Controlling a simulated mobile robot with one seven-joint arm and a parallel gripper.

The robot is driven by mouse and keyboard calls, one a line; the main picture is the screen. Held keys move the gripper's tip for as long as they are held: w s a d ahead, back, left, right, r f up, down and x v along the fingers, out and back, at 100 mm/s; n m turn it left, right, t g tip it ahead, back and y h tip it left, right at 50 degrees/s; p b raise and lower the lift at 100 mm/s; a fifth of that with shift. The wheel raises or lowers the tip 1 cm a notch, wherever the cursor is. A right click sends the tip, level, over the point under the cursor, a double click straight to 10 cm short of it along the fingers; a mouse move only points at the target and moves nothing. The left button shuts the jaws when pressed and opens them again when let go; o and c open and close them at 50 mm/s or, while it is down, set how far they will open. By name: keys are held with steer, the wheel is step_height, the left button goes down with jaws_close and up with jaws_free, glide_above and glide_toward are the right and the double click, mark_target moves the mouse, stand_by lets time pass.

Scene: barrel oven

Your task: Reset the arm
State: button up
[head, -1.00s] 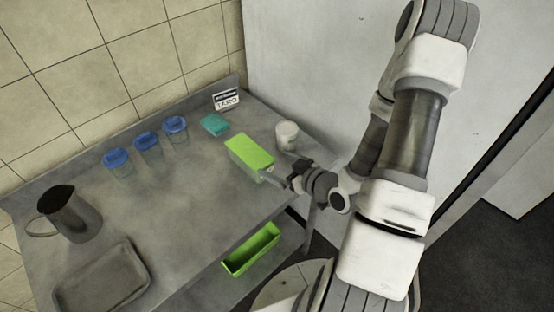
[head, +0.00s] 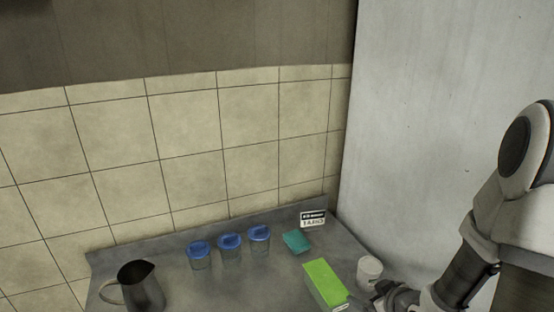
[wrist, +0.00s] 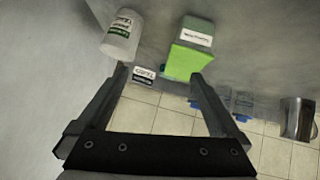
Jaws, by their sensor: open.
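My arm (head: 470,270) reaches in from the right of the head view, and my gripper sits low near the right end of the table. In the wrist view my gripper (wrist: 160,80) is open, with its two fingers apart and nothing held between them. A green box (head: 325,283) lies on the table just left of my gripper. It also shows beyond the right finger in the wrist view (wrist: 187,62). A white tub (head: 369,270) stands right behind the gripper and shows by the left finger in the wrist view (wrist: 122,36).
Blue-lidded containers (head: 230,248) stand in a row on the steel table (head: 215,285). A metal pitcher (head: 140,286) is at the left. A teal block (head: 296,242) and a small sign (head: 313,219) are at the back. A pale wall panel (head: 430,130) rises at the right.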

steer(key=s+r+m+g+h, duration=0.1)
steer(key=s+r+h, duration=0.1)
steer(key=r, duration=0.5)
steer(key=s+r+m+g+h, duration=0.1)
steer(key=s+r+m+h, duration=0.15)
steer(key=r, duration=0.45)
steer(key=s+a+r+m+g+y, duration=0.1)
steer(key=s+a+r, duration=0.3)
steer(key=s, duration=0.3)
steer(key=s+a+r+m+g+y, duration=0.1)
steer(key=s+a+r, duration=0.3)
steer(key=s+r, duration=0.2)
steer(key=shift+s+a+r, duration=0.15)
steer(key=shift+s+a, duration=0.2)
steer(key=shift+s, duration=0.05)
